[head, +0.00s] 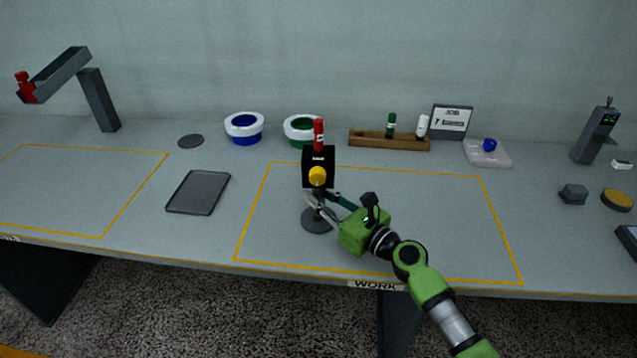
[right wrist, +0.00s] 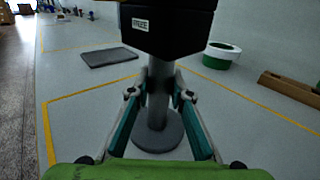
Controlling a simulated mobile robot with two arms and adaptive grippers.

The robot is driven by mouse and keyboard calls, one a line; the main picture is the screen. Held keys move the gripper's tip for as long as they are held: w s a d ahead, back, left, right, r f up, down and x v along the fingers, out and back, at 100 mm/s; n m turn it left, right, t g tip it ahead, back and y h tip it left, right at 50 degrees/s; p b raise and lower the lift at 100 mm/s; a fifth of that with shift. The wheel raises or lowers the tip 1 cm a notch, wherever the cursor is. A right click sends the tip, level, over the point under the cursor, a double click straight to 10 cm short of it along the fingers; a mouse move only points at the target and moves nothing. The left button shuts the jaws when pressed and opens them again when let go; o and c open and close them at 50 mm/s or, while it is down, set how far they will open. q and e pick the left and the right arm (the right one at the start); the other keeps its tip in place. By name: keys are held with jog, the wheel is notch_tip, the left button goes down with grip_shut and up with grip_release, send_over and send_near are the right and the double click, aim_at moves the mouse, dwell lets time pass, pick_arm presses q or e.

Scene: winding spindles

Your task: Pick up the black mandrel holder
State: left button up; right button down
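The black mandrel holder (head: 318,156) stands upright on a grey post with a round base (head: 318,220), inside the right yellow outline. It is a black box with a yellow knob (head: 318,177) in front and a red piece (head: 319,134) on top. In the right wrist view the box (right wrist: 165,28) fills the top centre, with a small white label. My right gripper (head: 322,200) is below the box. Its fingers lie on either side of the post (right wrist: 158,100), with gaps showing along them. My left gripper is not in view.
A dark tray (head: 198,192) lies to the left. Blue (head: 245,128) and green (head: 302,129) white-rimmed bowls and a wooden rack (head: 389,141) stand behind. A pale pad with a blue ball (head: 489,145) is at the right. The table between tray and holder is clear.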

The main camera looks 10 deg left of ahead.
aim_at(319, 175)
jog(key=shift+r, duration=0.15)
jog(key=shift+r, duration=0.1)
jog(key=shift+r, duration=0.25)
notch_tip(319, 175, up, 3)
jog(key=shift+r+p, duration=0.1)
jog(key=shift+p, duration=1.1)
jog(key=s+r+p, duration=0.1)
jog(key=r, duration=0.1)
jog(key=s+r+p, duration=0.1)
jog(key=s+p, duration=0.1)
jog(key=s+r+p, duration=0.1)
jog(key=r+p, duration=0.1)
jog(key=shift+s+d+r, duration=0.25)
jog(key=shift+s+r, duration=0.1)
jog(key=s+d+r+p, duration=0.1)
jog(key=s+r+p, duration=0.1)
jog(key=s, duration=0.7)
jog(key=shift+r+p, duration=0.3)
jog(key=shift+r, duration=0.4)
jog(key=shift+s, duration=0.1)
